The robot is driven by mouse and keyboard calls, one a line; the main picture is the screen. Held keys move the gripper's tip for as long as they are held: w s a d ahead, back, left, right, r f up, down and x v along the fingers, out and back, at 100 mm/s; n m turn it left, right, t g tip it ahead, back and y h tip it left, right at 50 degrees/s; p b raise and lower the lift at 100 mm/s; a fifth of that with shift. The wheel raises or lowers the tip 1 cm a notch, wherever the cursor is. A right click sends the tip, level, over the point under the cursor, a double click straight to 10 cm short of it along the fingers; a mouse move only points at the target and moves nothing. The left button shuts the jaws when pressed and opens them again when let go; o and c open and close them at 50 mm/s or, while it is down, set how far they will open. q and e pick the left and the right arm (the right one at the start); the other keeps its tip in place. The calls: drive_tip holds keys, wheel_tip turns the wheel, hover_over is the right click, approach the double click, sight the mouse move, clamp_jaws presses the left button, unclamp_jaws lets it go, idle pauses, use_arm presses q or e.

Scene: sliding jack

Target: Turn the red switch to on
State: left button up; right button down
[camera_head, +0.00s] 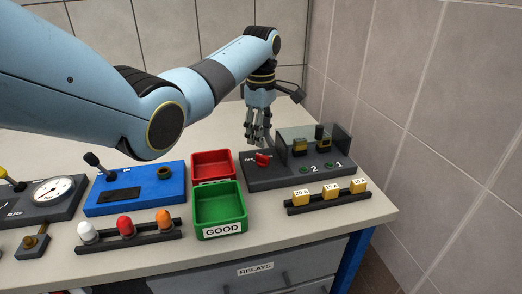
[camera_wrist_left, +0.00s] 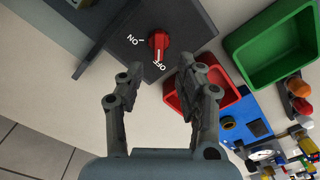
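The red switch (camera_head: 262,160) is a red knob on the left end of a dark grey panel (camera_head: 270,181). In the left wrist view the red switch (camera_wrist_left: 158,42) sits between the printed words ON and OFF, with its white mark toward OFF. My left gripper (camera_head: 258,143) is just behind and above the switch in the head view. In the left wrist view my left gripper (camera_wrist_left: 152,82) has its fingers apart with nothing between them, and the switch lies beyond the fingertips. My right gripper is in neither view.
A clear cover (camera_head: 322,139) stands on the panel right of the switch. A red bin (camera_head: 212,158) and a green bin (camera_head: 240,201) stand to the left. A rack of yellow relays (camera_head: 331,199) lies in front. A tiled wall rises at the right.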

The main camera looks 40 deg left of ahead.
sight(261, 155)
use_arm(q)
wheel_tip(261, 155, down, 6)
drive_tip(key=shift+w+r, duration=0.1)
drive_tip(key=shift+r, duration=0.05)
drive_tip(key=shift+f+b, duration=0.2)
drive_tip(key=shift+b, duration=0.1)
drive_tip(key=shift+c, duration=0.8)
drive_tip(key=c, duration=0.4)
clamp_jaws()
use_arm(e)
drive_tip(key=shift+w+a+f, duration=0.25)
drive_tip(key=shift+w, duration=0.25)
